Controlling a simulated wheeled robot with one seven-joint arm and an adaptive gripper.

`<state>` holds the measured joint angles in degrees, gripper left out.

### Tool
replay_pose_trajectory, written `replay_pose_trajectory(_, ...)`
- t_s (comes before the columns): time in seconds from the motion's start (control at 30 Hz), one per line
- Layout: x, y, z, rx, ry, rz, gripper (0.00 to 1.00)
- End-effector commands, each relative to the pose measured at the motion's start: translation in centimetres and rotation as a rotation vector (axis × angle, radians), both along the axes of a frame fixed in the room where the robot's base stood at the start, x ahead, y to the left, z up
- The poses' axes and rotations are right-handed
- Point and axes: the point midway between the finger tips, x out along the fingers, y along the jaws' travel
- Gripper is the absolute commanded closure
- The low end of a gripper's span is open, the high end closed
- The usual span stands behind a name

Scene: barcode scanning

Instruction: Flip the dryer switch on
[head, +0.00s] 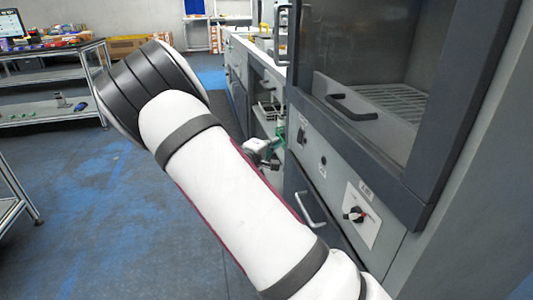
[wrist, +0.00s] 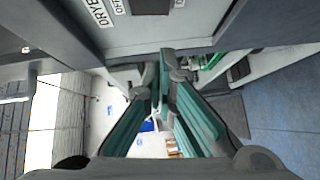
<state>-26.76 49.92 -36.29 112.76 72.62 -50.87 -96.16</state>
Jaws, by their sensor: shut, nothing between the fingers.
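In the wrist view, a white DRYER label (wrist: 97,12) and part of an OFF mark sit on the grey panel at the top edge. A black switch (wrist: 150,5) beside them is cut off by the frame, so its position cannot be read. In the head view, a small dark switch (head: 302,136) on the grey front panel appears to be the same one. My gripper (head: 279,135) is just left of it, partly hidden behind my arm. In the wrist view, my gripper (wrist: 163,68) has teal fingers, shut and empty, below the panel; contact is not visible.
Above is a glazed cabinet door with a dark handle (head: 351,108); below is a drawer handle (head: 309,209). A metal shelf (head: 50,112) stands at left. Blue floor between is clear.

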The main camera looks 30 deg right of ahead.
Motion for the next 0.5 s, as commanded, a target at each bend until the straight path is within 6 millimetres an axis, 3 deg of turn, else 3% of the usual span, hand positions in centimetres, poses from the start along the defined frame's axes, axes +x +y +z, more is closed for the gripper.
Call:
replay_pose_trajectory(0.1, 1.1, -2.2, -0.5, -0.001, -0.002, -0.003, 1.0)
replay_pose_trajectory(0.2, 0.6, -3.6, -0.7, 0.0, -0.001, -0.004, 1.0)
replay_pose_trajectory(0.5, 0.0, -5.7, -0.8, 0.001, 0.0, 0.0, 1.0)
